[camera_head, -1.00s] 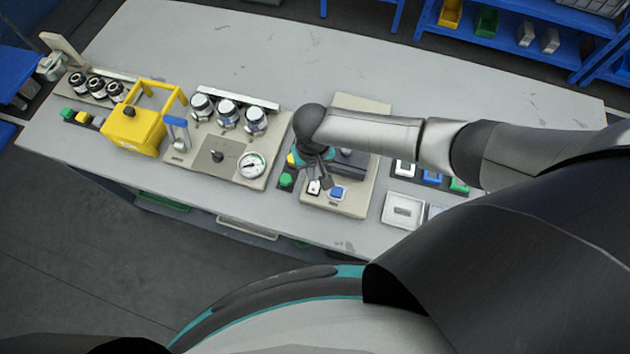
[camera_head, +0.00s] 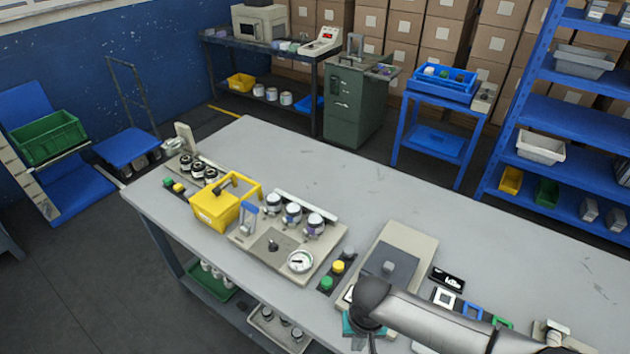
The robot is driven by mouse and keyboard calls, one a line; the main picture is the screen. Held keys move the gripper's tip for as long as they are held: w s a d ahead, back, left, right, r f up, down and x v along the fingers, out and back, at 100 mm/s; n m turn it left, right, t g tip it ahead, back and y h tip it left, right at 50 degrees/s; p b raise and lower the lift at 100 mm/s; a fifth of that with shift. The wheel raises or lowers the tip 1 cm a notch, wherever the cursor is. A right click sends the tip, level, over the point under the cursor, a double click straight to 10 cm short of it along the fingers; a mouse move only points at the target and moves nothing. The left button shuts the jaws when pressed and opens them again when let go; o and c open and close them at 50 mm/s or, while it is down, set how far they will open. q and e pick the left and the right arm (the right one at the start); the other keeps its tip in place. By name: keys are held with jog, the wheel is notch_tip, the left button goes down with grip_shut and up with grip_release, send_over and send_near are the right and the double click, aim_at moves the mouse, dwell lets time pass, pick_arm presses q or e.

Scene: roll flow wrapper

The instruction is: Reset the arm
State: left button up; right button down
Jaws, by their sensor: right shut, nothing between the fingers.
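My right arm (camera_head: 430,316) comes in from the lower right over the near right part of the grey table (camera_head: 380,195). Its dark rounded wrist hangs in front of a beige panel (camera_head: 415,245) with a dark plate. My right gripper (camera_head: 371,343) points down at the bottom edge, mostly hidden by the wrist and cut off by the frame. It is shut and empty. My left gripper is out of view.
A yellow caged box (camera_head: 213,207), a panel with several round dials and a pressure gauge (camera_head: 300,261), and green and yellow buttons (camera_head: 338,267) stand left of my arm. Coloured square frames (camera_head: 472,311) lie right. The table's far middle is clear.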

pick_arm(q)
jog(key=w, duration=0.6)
pick_arm(e)
jog(key=s+a+r+n+t+y, duration=0.1)
jog(key=s+a+r+n+y, duration=0.2)
jog(key=s+a+r, duration=0.5)
jog(key=s+d+r+t+h, duration=0.15)
jog(key=d+r, duration=0.25)
jog(key=d, duration=0.4)
jog(key=s+d+r+t+h, duration=0.1)
jog(key=s+d+r+h, duration=0.15)
jog(key=d, duration=0.45)
notch_tip(320, 180, down, 34)
jog(key=s+g+y+b, duration=0.1)
jog(key=s+b, duration=0.1)
jog(key=b, duration=1)
pick_arm(q)
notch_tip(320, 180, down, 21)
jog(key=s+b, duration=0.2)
jog(key=b, duration=0.7)
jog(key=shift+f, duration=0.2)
pick_arm(e)
jog(key=s+d+f, duration=0.1)
jog(key=s+f, duration=0.6)
jog(key=f, duration=0.4)
jog(key=s+d+f+g, duration=0.1)
jog(key=s+f, duration=0.7)
jog(key=f, duration=0.4)
jog(key=shift+d, duration=0.35)
